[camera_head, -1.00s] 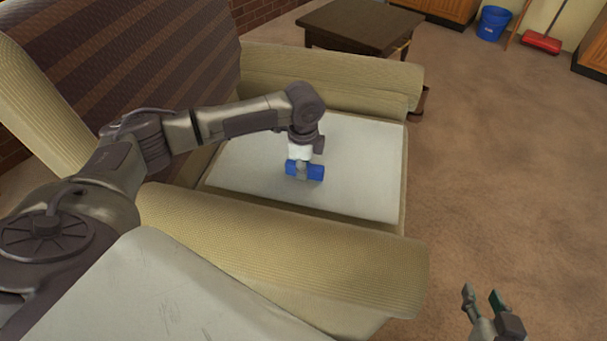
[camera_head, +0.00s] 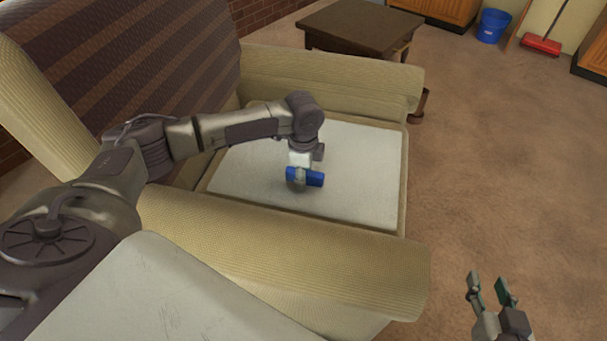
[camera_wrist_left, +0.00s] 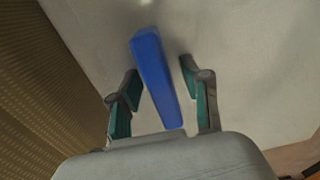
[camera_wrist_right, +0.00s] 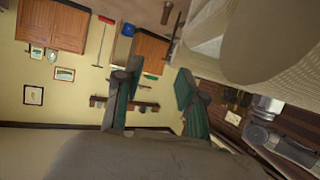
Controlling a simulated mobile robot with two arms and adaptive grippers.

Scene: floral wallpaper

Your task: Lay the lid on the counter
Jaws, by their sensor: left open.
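A blue block-like thing (camera_head: 310,177) is over the pale seat of the armchair. I cannot tell whether it is the lid, and I see no other lid. My left gripper (camera_head: 299,182) is low over the seat at the blue thing. In the left wrist view the blue thing (camera_wrist_left: 155,75) lies between the spread fingers, with a gap on the right side. Whether it touches the seat is unclear. My right gripper (camera_head: 488,286) is open and empty, above the carpet at the lower right. No counter is clearly identifiable.
The armchair's near armrest (camera_head: 300,255) and far armrest (camera_head: 335,75) rise beside the seat (camera_head: 365,165). A dark low table (camera_head: 360,27) stands behind. A blue bucket (camera_head: 491,24) and red broom (camera_head: 541,44) are at the far wall. The carpet (camera_head: 500,150) at right is clear.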

